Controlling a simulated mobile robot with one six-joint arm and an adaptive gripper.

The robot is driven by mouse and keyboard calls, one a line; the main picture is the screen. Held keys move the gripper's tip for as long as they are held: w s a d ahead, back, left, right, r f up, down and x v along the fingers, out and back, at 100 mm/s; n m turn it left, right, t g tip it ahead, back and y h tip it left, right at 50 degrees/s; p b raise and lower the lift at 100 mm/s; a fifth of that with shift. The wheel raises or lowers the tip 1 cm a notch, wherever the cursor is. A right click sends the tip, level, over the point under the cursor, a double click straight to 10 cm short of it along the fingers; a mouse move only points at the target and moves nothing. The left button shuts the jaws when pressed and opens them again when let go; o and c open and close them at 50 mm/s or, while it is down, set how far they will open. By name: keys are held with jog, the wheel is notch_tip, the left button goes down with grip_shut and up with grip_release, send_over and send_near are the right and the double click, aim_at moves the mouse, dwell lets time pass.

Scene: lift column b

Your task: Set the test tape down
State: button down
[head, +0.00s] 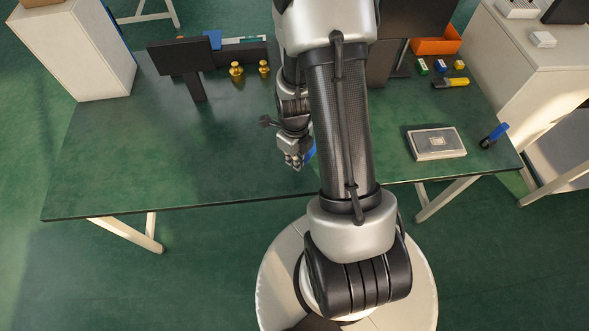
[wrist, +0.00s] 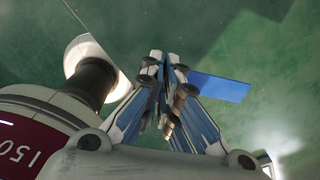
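My gripper (head: 293,164) points down over the green table (head: 130,160), near its front edge at mid-width. In the wrist view its fingertips (wrist: 165,58) are close together, with only a narrow dark gap between them. I cannot tell whether something thin is held there. A flat blue patch (wrist: 220,87) shows just right of the fingertips and partly behind the right finger. It also shows in the head view (head: 309,150), partly hidden by my arm. I cannot make out for certain which thing is the test tape.
A grey boxed device (head: 436,143) and a blue clamp (head: 495,135) are at the right. An orange bin (head: 436,45), small blocks (head: 440,66) and a yellow tool (head: 450,82) stand behind. Brass weights (head: 236,71) and a dark panel (head: 181,57) stand back left. The front left is clear.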

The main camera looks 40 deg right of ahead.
aim_at(295, 174)
jog(key=shift+f+b, duration=0.8)
jog(key=shift+f, duration=1.85)
jog(key=shift+f, duration=0.2)
jog(key=c, duration=1.8)
grip_release()
